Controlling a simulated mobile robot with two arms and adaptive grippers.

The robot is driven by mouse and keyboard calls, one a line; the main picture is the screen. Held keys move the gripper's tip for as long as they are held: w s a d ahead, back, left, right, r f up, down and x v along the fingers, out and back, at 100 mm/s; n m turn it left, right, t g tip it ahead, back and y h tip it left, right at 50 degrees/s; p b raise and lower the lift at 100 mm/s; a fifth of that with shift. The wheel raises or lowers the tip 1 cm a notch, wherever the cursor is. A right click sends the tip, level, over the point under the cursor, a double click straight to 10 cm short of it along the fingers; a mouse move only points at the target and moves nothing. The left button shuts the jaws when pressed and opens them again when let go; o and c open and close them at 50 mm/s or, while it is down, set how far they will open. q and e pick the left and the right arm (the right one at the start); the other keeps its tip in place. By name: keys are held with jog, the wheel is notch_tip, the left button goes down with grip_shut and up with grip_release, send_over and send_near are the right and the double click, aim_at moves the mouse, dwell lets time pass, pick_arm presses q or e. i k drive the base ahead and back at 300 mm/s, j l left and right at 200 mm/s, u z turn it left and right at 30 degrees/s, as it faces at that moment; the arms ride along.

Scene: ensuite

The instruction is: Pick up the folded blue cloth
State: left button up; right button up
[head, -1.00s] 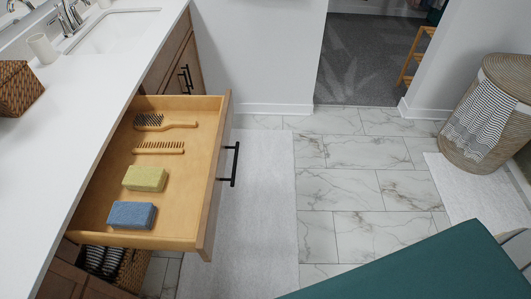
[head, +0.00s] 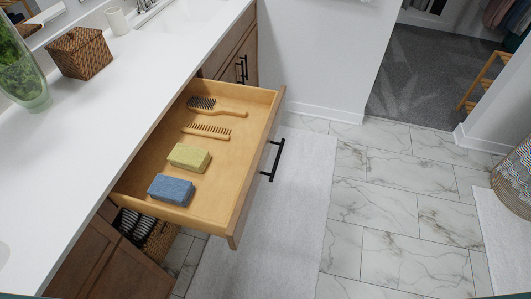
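The folded blue cloth (head: 171,190) lies as a small thick block in the near end of the open wooden drawer (head: 232,171). A folded yellow-green cloth (head: 189,157) lies just beyond it, apart from it. A wooden comb (head: 207,131) and a wooden hairbrush (head: 217,107) lie farther back in the same drawer. Nothing covers the blue cloth from above. Neither of my grippers shows in the head view.
The white counter (head: 110,110) runs along the left, with a woven box (head: 80,54), a white cup (head: 117,21) and a glass vase with greenery (head: 22,75). The tiled floor (head: 385,200) and white rug (head: 290,205) are clear.

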aim_at(170, 189)
jog(key=l+u, duration=0.1)
jog(key=u, duration=0.35)
jog(key=l+u, duration=0.1)
jog(key=u, duration=0.35)
jog(key=k+l+u, duration=0.1)
jog(key=u, duration=0.35)
jog(key=l+u, duration=0.1)
jog(key=u, duration=0.35)
jog(key=k+l, duration=0.1)
